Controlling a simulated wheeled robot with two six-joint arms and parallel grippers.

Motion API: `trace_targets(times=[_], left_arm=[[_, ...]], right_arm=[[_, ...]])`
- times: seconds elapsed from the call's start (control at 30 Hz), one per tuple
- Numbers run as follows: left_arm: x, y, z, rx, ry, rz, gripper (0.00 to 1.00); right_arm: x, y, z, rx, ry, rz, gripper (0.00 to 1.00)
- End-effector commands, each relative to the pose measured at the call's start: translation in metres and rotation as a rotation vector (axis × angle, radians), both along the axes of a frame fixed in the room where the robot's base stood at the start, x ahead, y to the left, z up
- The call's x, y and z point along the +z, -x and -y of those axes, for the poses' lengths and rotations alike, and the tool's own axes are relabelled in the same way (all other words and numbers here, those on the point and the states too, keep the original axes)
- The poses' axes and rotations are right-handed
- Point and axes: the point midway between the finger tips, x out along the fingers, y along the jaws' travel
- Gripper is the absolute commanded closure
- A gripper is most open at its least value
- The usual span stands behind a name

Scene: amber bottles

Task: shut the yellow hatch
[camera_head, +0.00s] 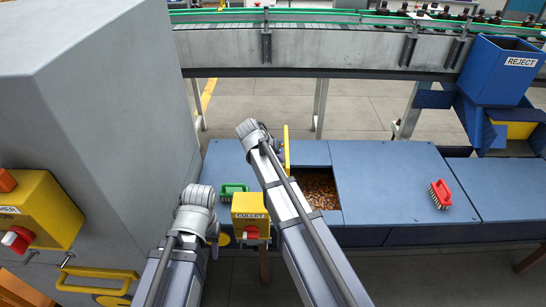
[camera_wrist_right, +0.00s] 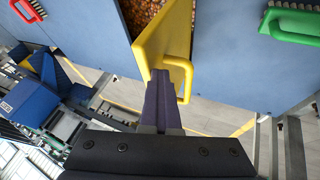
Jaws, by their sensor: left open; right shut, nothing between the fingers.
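The yellow hatch (camera_head: 286,148) stands open, roughly upright at the left edge of the opening filled with amber cullet (camera_head: 320,188). In the right wrist view, the hatch panel (camera_wrist_right: 165,33) shows with its yellow handle (camera_wrist_right: 186,78). My right gripper (camera_wrist_right: 162,76) is shut and empty, its fingertips close to the panel's free edge beside the handle; I cannot tell if they touch. In the head view its fingers are hidden behind my wrist. My left gripper (camera_head: 213,236) is low at the left, near the yellow cullet box, open, its fingers mostly hidden.
A green brush (camera_head: 234,191) lies left of the opening, a red brush (camera_head: 440,194) to the right on the blue deck (camera_head: 390,175). A yellow CULLET box (camera_head: 250,211) stands at the front edge. A grey cabinet (camera_head: 100,90) fills the left; a blue REJECT bin (camera_head: 500,72) is at right.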

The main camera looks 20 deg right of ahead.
Motion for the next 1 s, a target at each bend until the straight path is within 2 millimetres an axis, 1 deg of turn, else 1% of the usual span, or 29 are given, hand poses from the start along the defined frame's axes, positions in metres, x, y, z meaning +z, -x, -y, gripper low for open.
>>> trace_targets(times=[0.03,0.2,0.33,0.47,0.67,0.8,1.0], left_arm=[[0.008,0.000,0.000,0.000,0.000,0.000,0.53],[0.015,0.000,0.000,0.000,0.000,0.000,0.53],[0.013,0.000,0.000,0.000,0.000,0.000,0.53],[0.003,0.000,0.000,0.000,0.000,0.000,0.53],[-0.025,0.000,0.000,0.000,0.000,0.000,0.53],[-0.052,0.000,0.000,0.000,0.000,0.000,0.53],[-0.091,0.000,0.000,0.000,0.000,0.000,0.53]], right_arm=[[0.005,0.007,0.013,-0.007,-0.030,0.009,1.00],[0.003,0.018,0.050,-0.012,-0.170,0.050,1.00],[-0.005,0.026,0.079,-0.013,-0.290,0.084,1.00],[-0.017,0.033,0.108,-0.013,-0.408,0.120,1.00],[-0.043,0.043,0.150,-0.014,-0.589,0.173,1.00],[-0.064,0.050,0.176,-0.012,-0.714,0.208,1.00],[-0.091,0.057,0.203,-0.009,-0.866,0.253,1.00]])
